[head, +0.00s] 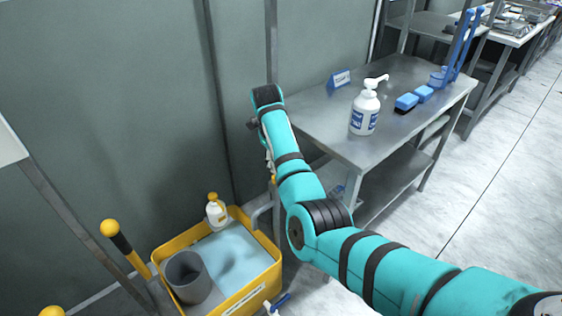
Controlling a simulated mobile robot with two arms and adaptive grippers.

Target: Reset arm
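My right arm (300,185) comes in from the lower right, bends at a black-banded elbow and reaches up to a black wrist joint (267,96) in front of the grey wall panels. The fingers of its gripper cannot be made out; they seem hidden behind the arm. My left arm and gripper are not in view. I see nothing held.
Below left, a yellow-rimmed cart (169,245) holds a grey cylinder (187,278) and a white bottle (217,213). Floor at right is clear.

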